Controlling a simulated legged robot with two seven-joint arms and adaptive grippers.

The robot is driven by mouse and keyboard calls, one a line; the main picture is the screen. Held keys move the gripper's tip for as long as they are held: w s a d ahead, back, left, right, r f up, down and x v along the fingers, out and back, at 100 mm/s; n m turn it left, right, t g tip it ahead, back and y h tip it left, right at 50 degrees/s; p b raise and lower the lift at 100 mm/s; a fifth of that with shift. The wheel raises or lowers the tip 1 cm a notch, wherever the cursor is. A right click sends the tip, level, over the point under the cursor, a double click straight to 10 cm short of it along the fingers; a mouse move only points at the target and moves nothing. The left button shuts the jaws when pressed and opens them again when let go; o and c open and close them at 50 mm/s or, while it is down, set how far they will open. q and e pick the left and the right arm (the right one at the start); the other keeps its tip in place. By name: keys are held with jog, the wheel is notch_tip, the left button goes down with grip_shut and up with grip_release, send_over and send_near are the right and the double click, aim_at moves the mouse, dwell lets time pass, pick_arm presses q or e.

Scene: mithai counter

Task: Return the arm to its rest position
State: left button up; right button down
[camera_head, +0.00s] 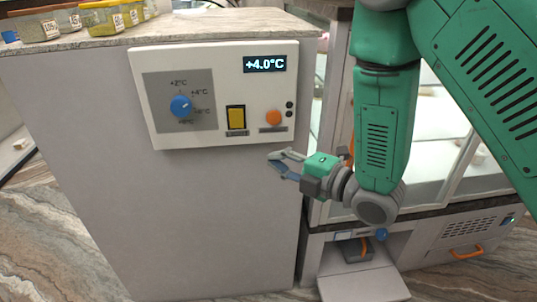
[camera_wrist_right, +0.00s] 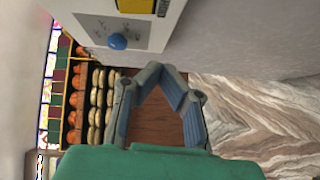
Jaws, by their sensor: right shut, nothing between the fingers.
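My right gripper (camera_head: 280,165) hangs below the control panel in the head view, apart from it, at the end of my green right arm. Its fingers meet at the tips and hold nothing; they also show in the right wrist view (camera_wrist_right: 170,80). The white control panel (camera_head: 214,138) is on the grey cabinet front. It carries a blue knob (camera_head: 180,106), a yellow switch (camera_head: 236,118), an orange button (camera_head: 273,118) and a display (camera_head: 265,64) reading +4.0°C. My left gripper is in neither view.
The grey cabinet (camera_head: 200,220) stands left of the gripper. A glass display case (camera_head: 430,110) is behind my right arm. An open flap (camera_head: 362,285) juts out low down. Trays of sweets (camera_wrist_right: 95,105) show in the wrist view. Labelled containers (camera_head: 110,15) stand on the counter top.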

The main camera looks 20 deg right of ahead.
jog(key=shift+a+r, duration=0.1)
jog(key=shift+a, duration=0.2)
jog(key=shift+d, duration=0.15)
jog(key=s+d+f+m+g+h, duration=0.25)
jog(key=s+f+m, duration=0.3)
jog(key=f, duration=0.45)
jog(key=s+d+f+m+g+h, duration=0.1)
jog(key=s+f+m+g+h, duration=0.4)
jog(key=f, duration=0.6)
jog(key=s+d+f+m+g, duration=0.1)
jog(key=s+f+m+g, duration=0.2)
jog(key=s, duration=0.6)
jog(key=s+d+f+m+g, duration=0.2)
jog(key=s+f+m+g, duration=0.2)
jog(key=s+f+m, duration=0.3)
jog(key=s+m+h, duration=0.1)
jog(key=s+m, duration=0.1)
jog(key=shift+s, duration=0.4)
jog(key=shift+w+a, duration=0.1)
jog(key=shift+w, duration=0.05)
